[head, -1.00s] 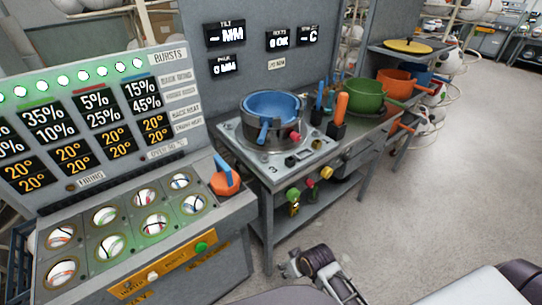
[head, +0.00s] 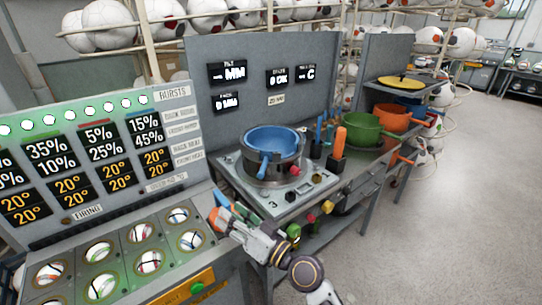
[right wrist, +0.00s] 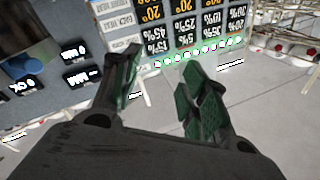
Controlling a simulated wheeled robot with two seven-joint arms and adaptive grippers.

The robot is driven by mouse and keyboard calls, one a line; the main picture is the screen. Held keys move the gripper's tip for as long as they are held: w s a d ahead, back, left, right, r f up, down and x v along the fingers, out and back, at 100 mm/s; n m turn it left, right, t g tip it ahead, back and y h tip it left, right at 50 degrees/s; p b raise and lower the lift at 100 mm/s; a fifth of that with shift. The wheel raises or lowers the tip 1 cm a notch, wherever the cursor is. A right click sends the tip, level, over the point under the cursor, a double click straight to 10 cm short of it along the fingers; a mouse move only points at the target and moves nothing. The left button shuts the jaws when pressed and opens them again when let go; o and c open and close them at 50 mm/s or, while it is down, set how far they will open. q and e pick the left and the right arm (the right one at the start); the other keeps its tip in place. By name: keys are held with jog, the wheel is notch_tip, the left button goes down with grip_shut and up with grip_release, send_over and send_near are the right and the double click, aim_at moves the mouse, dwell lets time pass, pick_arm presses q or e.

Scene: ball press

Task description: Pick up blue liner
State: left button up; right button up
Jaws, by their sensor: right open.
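The blue liner (head: 278,138) is a round bowl with a handle at its front left. It sits inside a grey metal ring on the press stand (head: 315,190). My right gripper (head: 236,214) is open and empty. It is in front of the stand, lower and left of the liner and clear of it, overlapping the orange knob in the picture. In the right wrist view the open fingers (right wrist: 158,85) have nothing between them, and a blue shape at the left edge looks like the liner (right wrist: 38,66). My left gripper is not in view.
The control panel (head: 98,150) with round ball windows stands at left. An orange knob with a blue lever (head: 221,197) is beside my right gripper. Upright orange and blue handles (head: 339,142), a green pot (head: 362,127) and an orange pot (head: 392,118) stand right of the liner.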

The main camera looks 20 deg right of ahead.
jog(key=w+d+r+m+t+h, duration=0.5)
jog(key=d+r+m+t+h, duration=0.3)
jog(key=m, duration=0.4)
jog(key=m+g+h, duration=0.6)
jog(key=m+h, duration=0.2)
send_near(265, 169)
jog(key=s+r, duration=0.1)
jog(key=r, duration=0.1)
jog(key=shift+s+a+f+g, duration=0.1)
jog(key=shift+f+g, duration=0.1)
jog(key=shift+f, duration=0.1)
jog(key=shift+s+a+f+g, duration=0.1)
jog(key=shift+a+f+g, duration=0.1)
jog(key=shift+f, duration=0.1)
jog(key=shift+w+d, duration=0.1)
jog(key=shift+x, duration=4.25)
